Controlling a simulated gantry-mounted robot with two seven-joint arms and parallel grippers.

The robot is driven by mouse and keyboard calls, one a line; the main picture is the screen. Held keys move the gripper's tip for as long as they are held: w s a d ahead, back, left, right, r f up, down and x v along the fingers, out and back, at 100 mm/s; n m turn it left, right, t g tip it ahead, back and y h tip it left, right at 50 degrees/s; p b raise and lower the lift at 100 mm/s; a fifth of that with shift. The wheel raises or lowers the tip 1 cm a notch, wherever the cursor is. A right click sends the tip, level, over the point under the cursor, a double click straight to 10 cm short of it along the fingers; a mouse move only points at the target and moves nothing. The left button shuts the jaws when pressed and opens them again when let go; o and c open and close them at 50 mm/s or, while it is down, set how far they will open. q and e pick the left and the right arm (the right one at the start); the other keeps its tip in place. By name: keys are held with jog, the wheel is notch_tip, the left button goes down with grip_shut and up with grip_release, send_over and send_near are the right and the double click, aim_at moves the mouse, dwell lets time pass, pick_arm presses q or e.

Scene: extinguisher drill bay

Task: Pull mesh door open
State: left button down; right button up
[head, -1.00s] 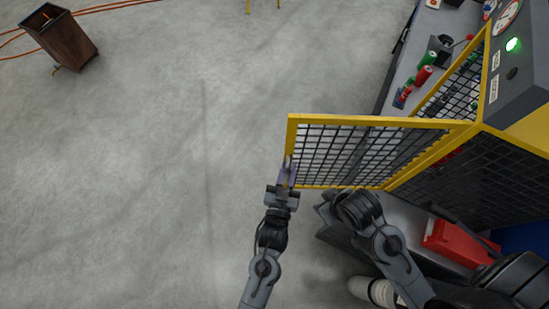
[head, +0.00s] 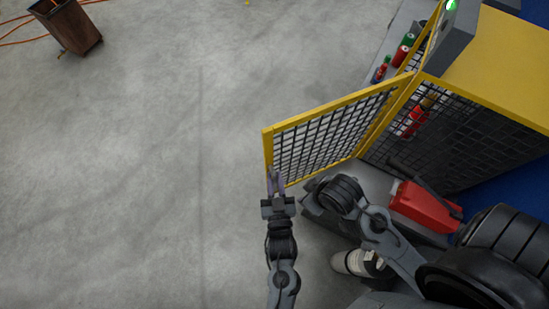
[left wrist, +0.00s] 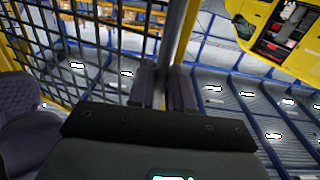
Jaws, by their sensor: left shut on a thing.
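The mesh door (head: 335,107) has a yellow frame and black wire mesh. In the head view it stands swung out from the yellow cage (head: 500,110), with its hinge side at the right and its free edge at the left. My left gripper (head: 275,182) is at that free edge. In the left wrist view the gripper fingers (left wrist: 166,88) are shut on a dark upright bar (left wrist: 181,35) beside the mesh; this looks like the door's handle. The fingers hide part of the bar. My right arm shows below the door, but its gripper cannot be made out.
A red extinguisher (head: 413,122) shows behind the cage mesh. A red box (head: 425,207) and a pale cylinder (head: 352,262) are near my right arm. Small bottles (head: 402,54) stand on a bench behind. A brown bin (head: 75,28) is far left. The floor left of the door is clear.

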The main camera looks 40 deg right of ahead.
pick_arm(q)
jog(key=c, duration=1.2)
grip_release()
jog(key=shift+c, duration=0.2)
jog(key=b+v, duration=0.2)
jog(key=v, duration=0.9)
